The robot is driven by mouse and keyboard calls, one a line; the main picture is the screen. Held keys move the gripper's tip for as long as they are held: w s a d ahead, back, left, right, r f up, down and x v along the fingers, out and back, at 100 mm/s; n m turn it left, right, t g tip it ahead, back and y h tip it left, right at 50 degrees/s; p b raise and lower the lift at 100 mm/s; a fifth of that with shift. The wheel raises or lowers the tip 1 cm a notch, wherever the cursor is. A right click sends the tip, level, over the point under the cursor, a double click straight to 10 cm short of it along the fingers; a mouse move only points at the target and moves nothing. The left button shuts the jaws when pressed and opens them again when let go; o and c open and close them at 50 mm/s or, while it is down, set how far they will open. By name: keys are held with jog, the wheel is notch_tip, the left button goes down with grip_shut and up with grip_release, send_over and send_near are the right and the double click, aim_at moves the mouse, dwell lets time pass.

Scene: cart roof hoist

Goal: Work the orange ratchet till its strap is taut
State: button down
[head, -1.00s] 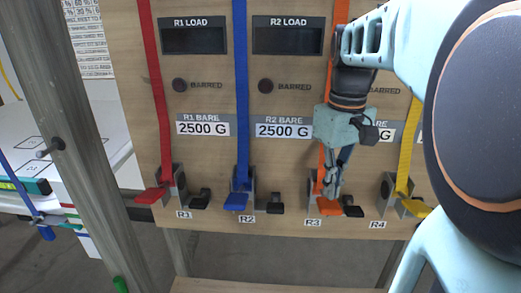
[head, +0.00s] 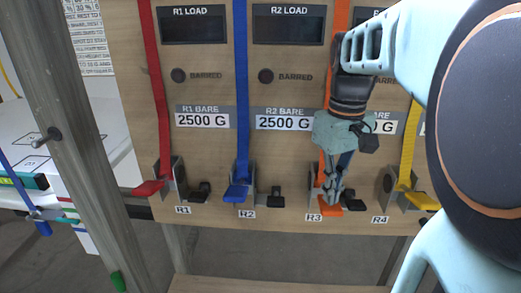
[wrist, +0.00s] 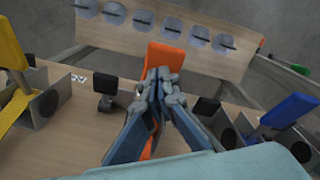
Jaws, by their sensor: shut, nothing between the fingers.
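The orange ratchet's handle (head: 329,210) sticks out low on the wooden board at the R3 label; it also shows in the wrist view (wrist: 166,57). Its orange strap (head: 342,14) runs up the board, partly behind my arm. Whether it is taut cannot be told. My gripper (head: 334,199) is shut and points down at the handle. In the wrist view its closed fingertips (wrist: 163,76) overlap the handle's near end; whether they touch it is unclear. A small black lever (head: 353,206) sits just right of the orange handle. My arm hides most of the R3 display.
The blue ratchet handle (head: 237,192) is to the left, the red one (head: 149,188) beyond it, and the yellow one (head: 424,200) to the right. R1 and R2 displays (head: 288,31) are dark. A grey post (head: 68,150) stands at the left.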

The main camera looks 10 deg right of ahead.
jog(key=shift+s+f+b, duration=0.1)
jog(key=shift+f+b, duration=0.75)
jog(key=shift+f, duration=0.85)
jog(key=shift+f+b, duration=0.6)
jog(key=shift+f, duration=0.3)
jog(key=r+p, duration=0.2)
jog(key=r, duration=0.1)
jog(key=r+p, duration=0.5)
jog(key=p, duration=0.1)
jog(key=shift+w+r, duration=0.3)
jog(key=shift+r, duration=0.1)
jog(key=shift+f, duration=0.15)
